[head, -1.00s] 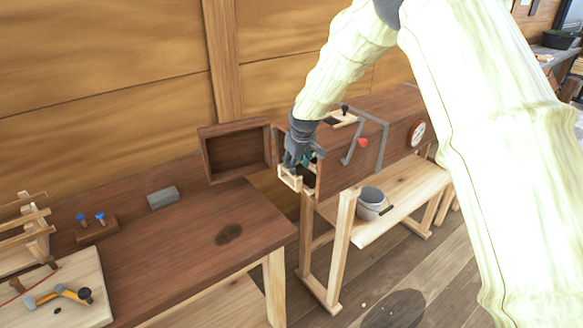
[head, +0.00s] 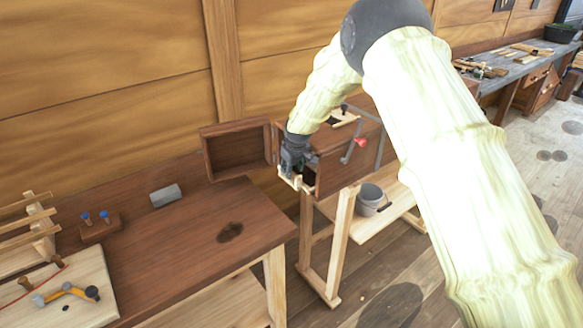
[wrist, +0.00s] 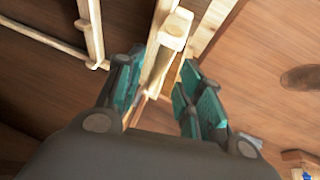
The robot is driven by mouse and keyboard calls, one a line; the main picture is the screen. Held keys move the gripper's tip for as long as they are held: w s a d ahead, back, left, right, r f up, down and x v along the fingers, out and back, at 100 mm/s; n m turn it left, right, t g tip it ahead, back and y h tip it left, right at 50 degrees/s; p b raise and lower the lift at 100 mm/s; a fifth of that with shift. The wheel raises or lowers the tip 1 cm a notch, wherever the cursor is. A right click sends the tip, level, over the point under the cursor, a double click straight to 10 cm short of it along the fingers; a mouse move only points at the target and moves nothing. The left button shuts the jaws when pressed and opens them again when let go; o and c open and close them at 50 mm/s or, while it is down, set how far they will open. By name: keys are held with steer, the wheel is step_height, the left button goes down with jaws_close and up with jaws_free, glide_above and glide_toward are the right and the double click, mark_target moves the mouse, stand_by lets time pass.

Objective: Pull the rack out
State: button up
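The rack (head: 297,184) is pale wood, and its front end shows at the open near end of a brown wooden box (head: 340,172). Most of the rack is hidden inside the box. My gripper (head: 291,172) is at this front end. In the wrist view, my gripper (wrist: 160,88) has its teal-padded fingers spread on either side of a pale upright piece of the rack (wrist: 172,35). A gap shows between the fingers, and I cannot tell whether either pad touches the wood. The box's door (head: 237,150) hangs open to the left.
A brown bench (head: 180,255) stands at the left, with a grey block (head: 166,195), a peg holder (head: 100,230) and a hammer (head: 68,292). A grey bucket (head: 369,200) stands on the shelf under the box. Grey bars (head: 365,130) with a red knob are on the box.

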steer(key=shift+x, duration=0.95)
jaws_close()
